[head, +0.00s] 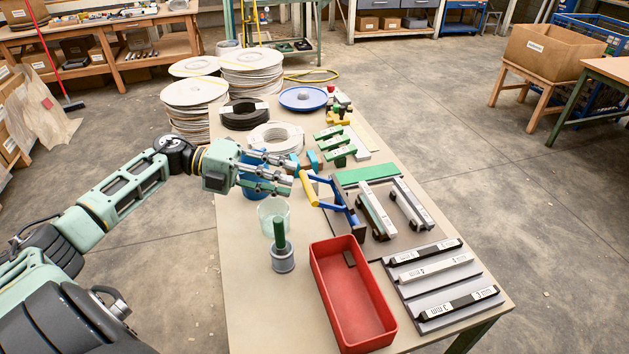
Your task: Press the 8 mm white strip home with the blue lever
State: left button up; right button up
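The blue lever (340,208) has a yellow handle (309,188) at its left end and joins a dark press fixture on the table. Which one is the 8 mm strip is too small to read. My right gripper is not in view.
A red tray (322,273) stands at the front of the table. A grey rack (437,285) holds labelled black and white strips at the right front. A grey cylinder with a green handle (281,258) and a clear cup (270,207) stand below my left gripper. Coils and reels fill the back.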

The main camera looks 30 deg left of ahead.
aim_at(309, 185)
pick_arm(q)
jog(key=p+x, duration=0.1)
jog(key=x, duration=0.4)
jog(key=shift+w+d+r, duration=0.1)
jog(key=shift+d, duration=0.15)
jog(key=shift+w+d, duration=0.1)
jog(key=shift+d, duration=0.2)
jog(key=shift+w+d+f, duration=0.1)
jog(key=shift+d+f, duration=0.05)
jog(key=shift+f, duration=0.1)
jog(key=c, duration=0.6)
grip_shut()
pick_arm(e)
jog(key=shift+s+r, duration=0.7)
